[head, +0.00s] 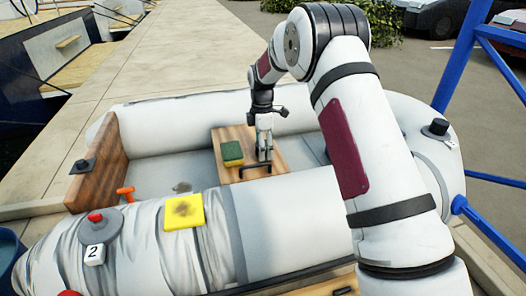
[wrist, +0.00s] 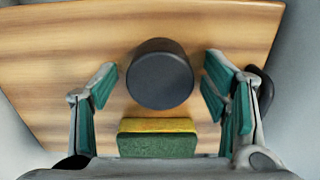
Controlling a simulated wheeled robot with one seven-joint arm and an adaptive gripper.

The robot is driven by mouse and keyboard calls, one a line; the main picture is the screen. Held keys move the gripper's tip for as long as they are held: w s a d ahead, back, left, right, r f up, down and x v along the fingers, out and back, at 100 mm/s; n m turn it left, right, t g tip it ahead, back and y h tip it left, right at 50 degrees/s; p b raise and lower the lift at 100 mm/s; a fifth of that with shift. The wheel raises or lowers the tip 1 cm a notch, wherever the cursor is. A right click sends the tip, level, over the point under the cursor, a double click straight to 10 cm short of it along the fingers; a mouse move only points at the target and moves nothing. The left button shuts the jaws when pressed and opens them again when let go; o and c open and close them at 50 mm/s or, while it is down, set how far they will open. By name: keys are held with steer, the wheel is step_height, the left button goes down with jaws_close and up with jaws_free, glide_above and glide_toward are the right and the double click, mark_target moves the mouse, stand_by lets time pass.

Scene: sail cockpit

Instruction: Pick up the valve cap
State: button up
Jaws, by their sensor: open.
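A dark round cap (wrist: 159,74), which looks like the valve cap, stands on a wooden board (wrist: 60,50) in the wrist view. My gripper (wrist: 160,90) is open, with one teal-padded finger to the left of the cap and one to the right, and gaps on both sides. In the head view my gripper (head: 264,150) points down over the wooden seat (head: 283,155) of the inflatable boat. I cannot make out the cap there; the gripper appears to hide it.
A green and yellow sponge (head: 232,153) lies on the seat close beside my gripper; it shows in the wrist view (wrist: 157,142) just below the cap. A dark handle (wrist: 264,88) is behind the right finger. A yellow patch (head: 184,211) and red-topped valve (head: 95,217) are on the near tube.

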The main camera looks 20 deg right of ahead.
steer(key=c, duration=1.3)
